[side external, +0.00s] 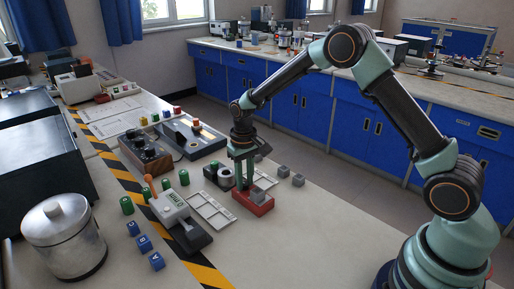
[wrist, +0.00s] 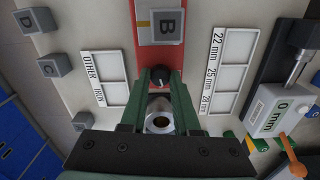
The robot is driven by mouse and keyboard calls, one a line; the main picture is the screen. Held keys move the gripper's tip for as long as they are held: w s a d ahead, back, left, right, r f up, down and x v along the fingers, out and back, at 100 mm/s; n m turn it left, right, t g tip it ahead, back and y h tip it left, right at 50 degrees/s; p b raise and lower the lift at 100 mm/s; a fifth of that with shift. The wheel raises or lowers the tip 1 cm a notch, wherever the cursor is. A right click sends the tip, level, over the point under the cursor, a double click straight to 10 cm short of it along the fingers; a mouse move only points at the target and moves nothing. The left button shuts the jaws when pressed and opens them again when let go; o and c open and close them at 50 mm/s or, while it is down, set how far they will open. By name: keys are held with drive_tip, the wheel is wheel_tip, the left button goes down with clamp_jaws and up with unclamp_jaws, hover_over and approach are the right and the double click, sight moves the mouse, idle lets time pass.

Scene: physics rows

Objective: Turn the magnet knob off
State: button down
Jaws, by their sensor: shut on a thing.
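The magnet knob (wrist: 160,77) is a small black dial with a light mark. It sits on the end of a red base (wrist: 143,55), which also shows in the side external view (side external: 262,209). My gripper (wrist: 160,74) has its two green fingers closed around the knob's sides in the wrist view. In the side external view my gripper (side external: 243,186) points down at the red base, and its fingers hide the knob. A grey block marked B (wrist: 161,25) lies on the red base, beyond the knob. I cannot read which setting the mark points to.
Labelled white trays flank the red base, one left (wrist: 105,78) and one right (wrist: 226,72). A "0 mm" gauge (side external: 173,212) with an orange lever stands nearby. Grey cubes (side external: 298,180) lie behind. A silver ring-like part (wrist: 160,121) is close by. Front right table is clear.

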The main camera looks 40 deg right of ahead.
drive_tip(key=n, duration=1.1)
drive_tip(key=shift+n, duration=1.9)
drive_tip(key=c, duration=0.6)
unclamp_jaws()
drive_tip(key=shift+c, duration=0.2)
